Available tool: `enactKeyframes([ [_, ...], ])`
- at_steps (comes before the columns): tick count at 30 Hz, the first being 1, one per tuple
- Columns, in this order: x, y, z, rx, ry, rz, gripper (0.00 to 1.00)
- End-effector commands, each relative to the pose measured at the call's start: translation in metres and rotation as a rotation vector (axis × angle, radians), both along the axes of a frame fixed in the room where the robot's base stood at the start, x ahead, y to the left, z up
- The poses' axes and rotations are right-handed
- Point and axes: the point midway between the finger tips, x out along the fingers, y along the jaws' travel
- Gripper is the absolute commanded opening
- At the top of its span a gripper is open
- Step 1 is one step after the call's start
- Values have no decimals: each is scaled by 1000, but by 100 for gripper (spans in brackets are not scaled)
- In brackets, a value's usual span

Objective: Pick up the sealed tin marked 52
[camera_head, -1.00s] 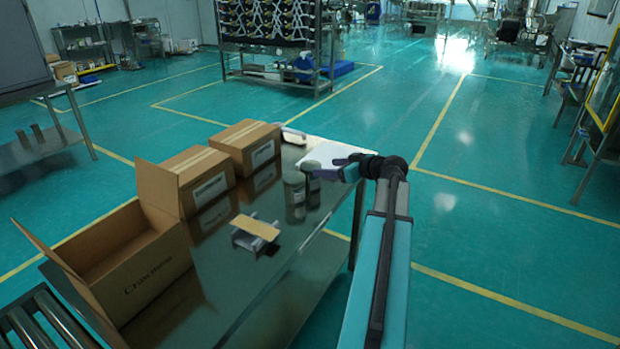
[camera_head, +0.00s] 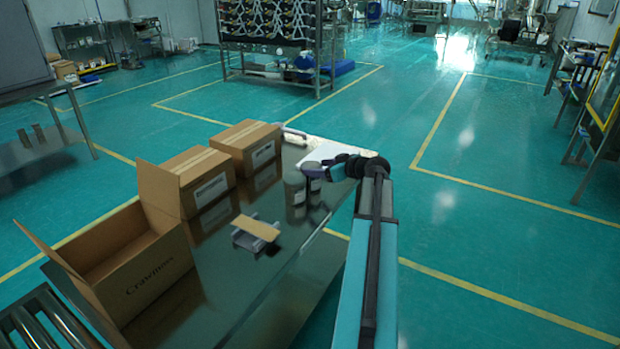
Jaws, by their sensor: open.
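Two grey cylindrical tins stand side by side on the dark, shiny table (camera_head: 240,310), towards its far right part. The left tin (camera_head: 294,188) is in clearer view; the right tin (camera_head: 315,186) is partly hidden by the end of my arm. No number can be read on either, so I cannot tell which is marked 52. My gripper (camera_head: 311,168) is open, small in the picture, at the top of the right tin. I cannot tell whether it touches it, and its fingers are not clear.
An open carton (camera_head: 150,280) and two closed cartons (camera_head: 203,184) (camera_head: 248,147) line the table's left side. A small stand with a tan plate (camera_head: 256,230) sits mid-table. A white sheet (camera_head: 325,150) lies behind the tins. Rollers (camera_head: 45,325) are at the lower left.

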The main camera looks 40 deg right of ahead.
Motion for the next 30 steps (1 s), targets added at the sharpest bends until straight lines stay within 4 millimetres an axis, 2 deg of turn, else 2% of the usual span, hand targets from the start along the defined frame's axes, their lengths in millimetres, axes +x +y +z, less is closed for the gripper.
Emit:
enactKeyframes([
  [3,12,0,-5,1,0,2,63],
  [6,15,0,-6,1,0,1,63],
  [22,14,-1,-6,1,0,-1,63],
  [23,14,-1,-6,1,0,-1,60],
  [30,14,-1,-6,1,0,-1,19],
])
